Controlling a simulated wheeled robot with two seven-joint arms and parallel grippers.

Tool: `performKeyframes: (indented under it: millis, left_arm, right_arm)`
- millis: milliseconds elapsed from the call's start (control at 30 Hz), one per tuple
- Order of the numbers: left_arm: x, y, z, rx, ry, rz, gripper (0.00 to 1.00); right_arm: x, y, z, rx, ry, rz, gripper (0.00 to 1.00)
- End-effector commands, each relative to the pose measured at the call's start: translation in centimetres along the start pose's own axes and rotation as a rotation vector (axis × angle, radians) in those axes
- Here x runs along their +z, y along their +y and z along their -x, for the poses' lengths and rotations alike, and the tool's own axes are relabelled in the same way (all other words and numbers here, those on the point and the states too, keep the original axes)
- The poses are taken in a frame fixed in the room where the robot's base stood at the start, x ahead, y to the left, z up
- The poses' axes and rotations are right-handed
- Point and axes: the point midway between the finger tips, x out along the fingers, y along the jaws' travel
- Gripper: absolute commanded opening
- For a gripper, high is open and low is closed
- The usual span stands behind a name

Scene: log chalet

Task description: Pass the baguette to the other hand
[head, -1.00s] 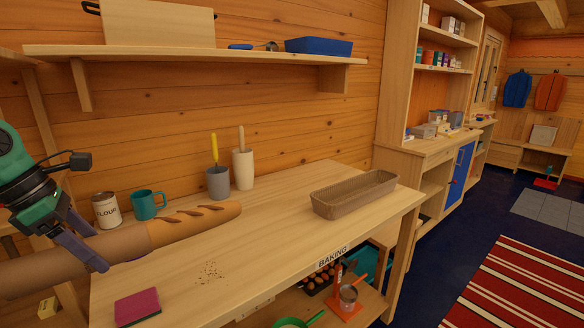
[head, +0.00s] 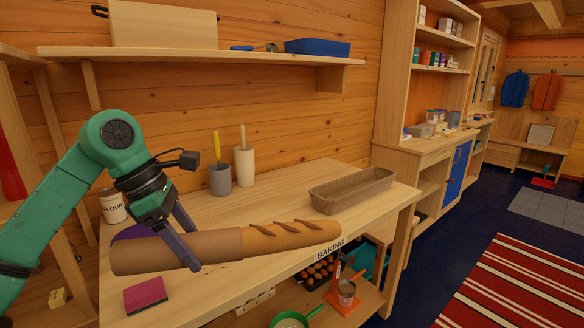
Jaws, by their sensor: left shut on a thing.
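The baguette (head: 290,236) is long and brown, with dark slashes on its bare right end and a plain brown sleeve (head: 140,255) around its left part. My left gripper (head: 192,243) is shut on the sleeved part near its middle, one purple finger in front and one behind. The baguette lies level across the picture, in front of and over the baking table (head: 245,285); its right end points to the right. My right gripper is not in view.
On the table are a long brown basket (head: 350,192), a grey cup (head: 220,180), a white crock (head: 244,166), a flour can (head: 113,205) and a magenta pad (head: 145,295). A wall shelf (head: 200,58) hangs above. The table's middle, behind the baguette, is clear.

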Motion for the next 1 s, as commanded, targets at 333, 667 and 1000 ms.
performKeyframes:
  millis: [333, 667, 1000]
  left_arm:
    - [7.3, -3.4, -2.7, -0.079, -0.001, -0.194, 0.00]
    - [5.0, -3.9, -9.8, -0.230, -0.001, -0.542, 0.00]
    - [0.8, -7.0, -19.6, -0.478, 0.000, -1.135, 0.00]
  right_arm:
    - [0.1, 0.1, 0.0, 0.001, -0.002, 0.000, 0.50]
    - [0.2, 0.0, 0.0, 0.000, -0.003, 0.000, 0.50]
    - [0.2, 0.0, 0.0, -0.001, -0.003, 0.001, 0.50]
